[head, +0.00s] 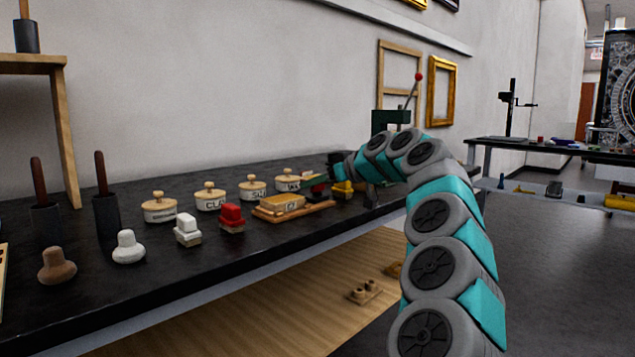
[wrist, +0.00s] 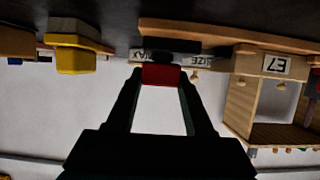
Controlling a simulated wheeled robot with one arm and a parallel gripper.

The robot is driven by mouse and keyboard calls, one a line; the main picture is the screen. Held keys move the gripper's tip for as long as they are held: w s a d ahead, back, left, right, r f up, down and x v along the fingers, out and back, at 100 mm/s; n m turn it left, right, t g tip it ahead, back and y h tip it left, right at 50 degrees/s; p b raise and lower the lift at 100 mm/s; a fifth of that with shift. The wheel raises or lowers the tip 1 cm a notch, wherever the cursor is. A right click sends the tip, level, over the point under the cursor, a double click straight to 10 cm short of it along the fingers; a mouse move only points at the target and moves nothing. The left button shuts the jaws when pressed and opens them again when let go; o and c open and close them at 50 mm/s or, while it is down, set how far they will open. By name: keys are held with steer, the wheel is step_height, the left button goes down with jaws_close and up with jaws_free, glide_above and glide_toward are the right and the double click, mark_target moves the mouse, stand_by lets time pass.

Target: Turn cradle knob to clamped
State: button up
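The wooden cradle (head: 322,208) lies on the black bench with a pale gilt block (head: 281,203) on it. Its board (wrist: 215,32) shows upside down in the wrist view. A small red piece (wrist: 161,75), which looks like the cradle's knob, also shows in the head view (head: 318,187) at the cradle's far right end. My gripper (wrist: 161,72) reaches in from the right, its fingers apart with the red piece filling the gap between their tips. I cannot tell whether the fingers press on it. The knob's setting is not readable.
Labelled pots (head: 211,197) stand in a row behind the cradle. A red block (head: 232,218) and white block (head: 187,231) stand left of it. A yellow block (wrist: 77,55) is close beside my gripper. A green press (head: 391,119) stands behind my arm.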

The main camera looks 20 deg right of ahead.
steer(key=o, duration=0.5)
steer(key=shift+c, duration=0.2)
steer(key=shift+s, duration=0.1)
steer(key=v, duration=0.7)
steer(key=shift+s+d+r+b, duration=0.15)
steer(key=shift+s+r+b, duration=0.1)
steer(key=shift+b, duration=0.1)
